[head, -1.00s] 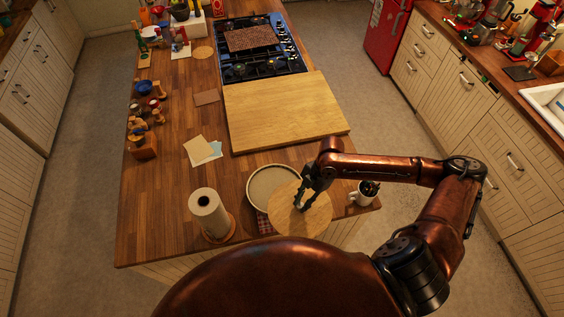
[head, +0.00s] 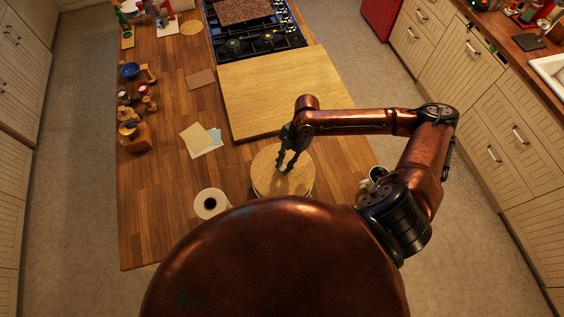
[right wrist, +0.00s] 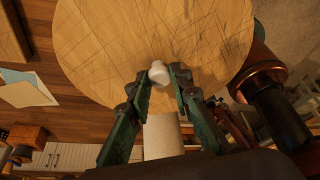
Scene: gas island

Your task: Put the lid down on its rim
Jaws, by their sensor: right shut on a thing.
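The lid (head: 268,179) is a round, flat wooden disc with a small white knob (right wrist: 158,72). In the head view it is over the round, pale-rimmed container and hides nearly all of it. I cannot tell whether the lid touches the rim or is a little above it. My right gripper (head: 286,168) comes down on the lid's middle. In the right wrist view the two fingers (right wrist: 161,76) are shut on the knob from both sides. My left gripper is not in view.
A paper towel roll (head: 211,204) stands left of the lid. A large wooden board (head: 270,90) lies behind it, near the hob (head: 258,40). Paper sheets (head: 199,140) lie to the left. A mug (head: 378,173) is partly hidden by my right arm.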

